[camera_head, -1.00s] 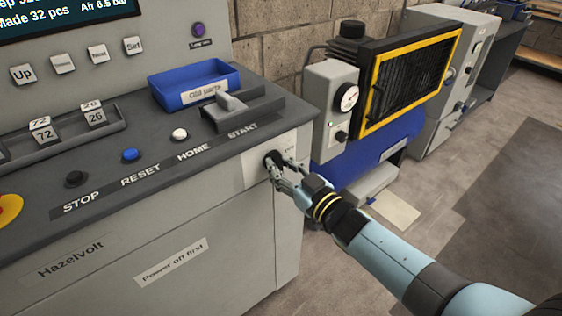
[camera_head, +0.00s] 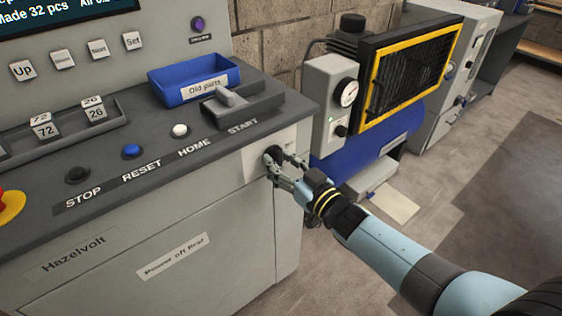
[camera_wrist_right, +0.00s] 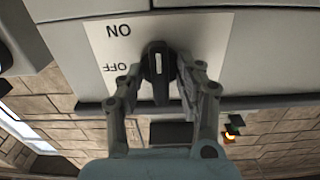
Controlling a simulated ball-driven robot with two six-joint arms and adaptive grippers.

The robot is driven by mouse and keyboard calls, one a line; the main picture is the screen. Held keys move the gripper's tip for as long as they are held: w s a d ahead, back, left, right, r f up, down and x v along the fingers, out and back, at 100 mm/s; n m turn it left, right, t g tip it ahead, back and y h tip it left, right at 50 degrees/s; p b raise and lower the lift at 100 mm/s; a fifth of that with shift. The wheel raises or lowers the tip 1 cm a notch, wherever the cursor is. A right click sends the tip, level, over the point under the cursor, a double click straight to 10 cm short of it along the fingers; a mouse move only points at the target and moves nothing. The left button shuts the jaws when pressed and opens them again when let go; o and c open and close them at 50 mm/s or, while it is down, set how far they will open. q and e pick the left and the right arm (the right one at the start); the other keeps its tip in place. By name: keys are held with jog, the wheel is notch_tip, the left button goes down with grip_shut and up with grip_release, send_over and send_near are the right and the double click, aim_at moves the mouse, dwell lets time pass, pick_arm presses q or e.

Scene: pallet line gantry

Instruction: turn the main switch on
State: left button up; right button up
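The main switch is a black rotary knob (camera_wrist_right: 157,65) on a pale plate (camera_wrist_right: 100,38) at the right end of the console front. It also shows in the head view (camera_head: 273,154). In the wrist view its white mark runs up and down the picture. Upside-down labels ON and OFF stand to its left, ON above OFF. My right gripper (camera_head: 289,168) is at the knob, one finger on each side. In the wrist view the fingers (camera_wrist_right: 162,84) are apart, with a gap on the left; contact on the right is unclear. My left gripper is out of view.
The grey console (camera_head: 215,225) carries several buttons, a blue bin (camera_head: 160,91) and a lever (camera_head: 232,97). A blue compressor with a yellow-framed grille (camera_head: 405,83) stands to the right. Open floor (camera_head: 470,190) lies right of the console.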

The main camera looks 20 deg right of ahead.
jog(key=v, duration=1.2)
dwell(0.4)
